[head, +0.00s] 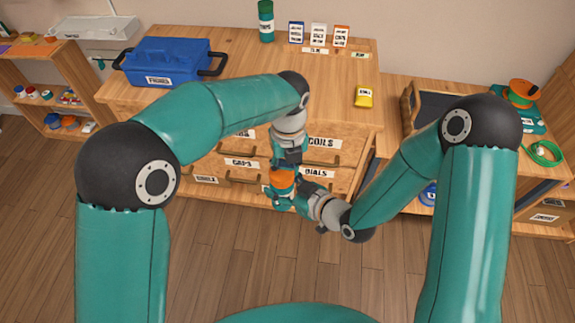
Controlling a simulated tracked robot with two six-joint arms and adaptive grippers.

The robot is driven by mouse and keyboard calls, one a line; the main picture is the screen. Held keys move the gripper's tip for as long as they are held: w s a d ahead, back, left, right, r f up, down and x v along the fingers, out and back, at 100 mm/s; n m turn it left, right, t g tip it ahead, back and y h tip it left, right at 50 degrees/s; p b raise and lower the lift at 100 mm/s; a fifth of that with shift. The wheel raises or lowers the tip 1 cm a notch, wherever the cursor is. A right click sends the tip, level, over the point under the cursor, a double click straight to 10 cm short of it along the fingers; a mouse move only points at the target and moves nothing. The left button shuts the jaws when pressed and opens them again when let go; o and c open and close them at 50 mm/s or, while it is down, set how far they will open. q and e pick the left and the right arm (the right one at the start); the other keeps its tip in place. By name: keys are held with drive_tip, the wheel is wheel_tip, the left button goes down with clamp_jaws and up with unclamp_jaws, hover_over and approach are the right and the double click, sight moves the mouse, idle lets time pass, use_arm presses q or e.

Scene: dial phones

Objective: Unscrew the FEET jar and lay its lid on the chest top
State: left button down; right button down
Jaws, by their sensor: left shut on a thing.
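The jar (282,187) with its orange lid is held in the air in front of the chest's drawers; its label is not readable. My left gripper (285,164) comes down from above and is shut on the lid at the top. My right gripper (284,197) comes in from the right, lower down, with its teal fingers around the jar's body. The fingers hide much of the jar, and I cannot tell whether the lid is loose. The wooden chest top (315,85) is behind and above the grippers.
The chest top carries a blue toolbox (168,62), a green canister (266,20), small upright boxes (319,34) and a yellow item (364,97). Its middle is bare. Labelled drawers (323,142) are just behind the grippers. A side bench (560,180) is at the right.

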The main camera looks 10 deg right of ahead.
sight(281, 177)
use_arm(q)
drive_tip(key=n, duration=0.3)
drive_tip(key=a+n, duration=0.1)
drive_tip(key=n, duration=0.1)
drive_tip(key=shift+w+a, duration=0.1)
drive_tip(key=shift+w, duration=0.2)
drive_tip(key=n, duration=0.4)
drive_tip(key=a+n, duration=0.1)
drive_tip(key=n, duration=0.1)
drive_tip(key=shift+n, duration=0.4)
drive_tip(key=n, duration=0.4)
drive_tip(key=shift+a, duration=0.15)
drive_tip(key=n, duration=0.6)
drive_tip(key=shift+s+a, duration=0.25)
drive_tip(key=shift+s, duration=0.15)
drive_tip(key=n, duration=0.4)
drive_tip(key=shift+s+a+n, duration=0.1)
drive_tip(key=shift+s+n, duration=0.15)
drive_tip(key=shift+n, duration=0.05)
drive_tip(key=n, duration=0.6)
drive_tip(key=shift+s+r, duration=0.1)
drive_tip(key=shift+s, duration=0.3)
drive_tip(key=n, duration=0.6)
drive_tip(key=shift+s+d, duration=0.3)
drive_tip(key=n, duration=0.4)
drive_tip(key=shift+s+d, duration=0.1)
drive_tip(key=shift+d, duration=0.15)
drive_tip(key=shift+d+r, duration=0.1)
drive_tip(key=shift+r, duration=0.2)
drive_tip(key=shift+r, duration=0.95)
